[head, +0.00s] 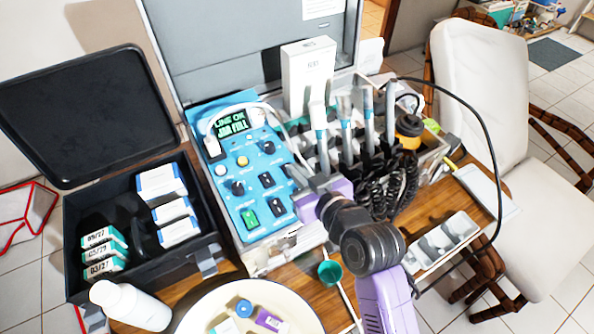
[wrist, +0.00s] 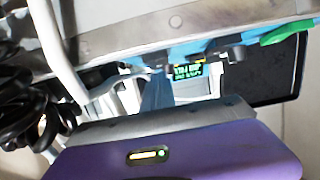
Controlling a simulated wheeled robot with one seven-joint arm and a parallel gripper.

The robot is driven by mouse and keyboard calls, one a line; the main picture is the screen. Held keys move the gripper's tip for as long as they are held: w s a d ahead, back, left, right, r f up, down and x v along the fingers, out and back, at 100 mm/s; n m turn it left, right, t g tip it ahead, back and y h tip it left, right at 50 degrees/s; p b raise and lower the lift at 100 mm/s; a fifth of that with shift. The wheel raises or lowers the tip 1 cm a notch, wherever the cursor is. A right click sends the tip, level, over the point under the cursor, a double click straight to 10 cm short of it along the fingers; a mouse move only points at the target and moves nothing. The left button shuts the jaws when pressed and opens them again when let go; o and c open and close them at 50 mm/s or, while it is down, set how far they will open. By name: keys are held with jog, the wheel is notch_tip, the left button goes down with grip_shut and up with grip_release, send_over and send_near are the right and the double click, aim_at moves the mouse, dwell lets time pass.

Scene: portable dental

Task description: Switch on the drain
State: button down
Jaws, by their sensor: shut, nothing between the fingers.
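The blue control panel (head: 258,228) of the dental unit has a lit display (head: 233,123) that reads "LINE OK" and "JAR FULL". On it are a green rocker switch (head: 250,217), black rocker switches (head: 266,180), black knobs (head: 238,187) and small buttons. Their labels are too small to read, so I cannot tell which is the drain. My gripper (head: 298,182) is shut and empty at the panel's right edge, beside the right-hand switches. Contact cannot be told. In the wrist view the shut fingers (wrist: 157,88) point toward the panel, with the green switch (wrist: 287,32) at upper right.
Black-holstered handpieces (head: 368,120) with coiled cords stand right of the panel. A white box (head: 308,78) stands behind it. An open black case (head: 140,245) with small boxes lies left. A round tray (head: 190,318), bottle (head: 130,305) and green cup (head: 330,272) are in front.

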jog(key=shift+f, duration=0.1)
jog(key=shift+f, duration=0.25)
jog(key=shift+r+p, duration=0.5)
jog(key=shift+r, duration=0.35)
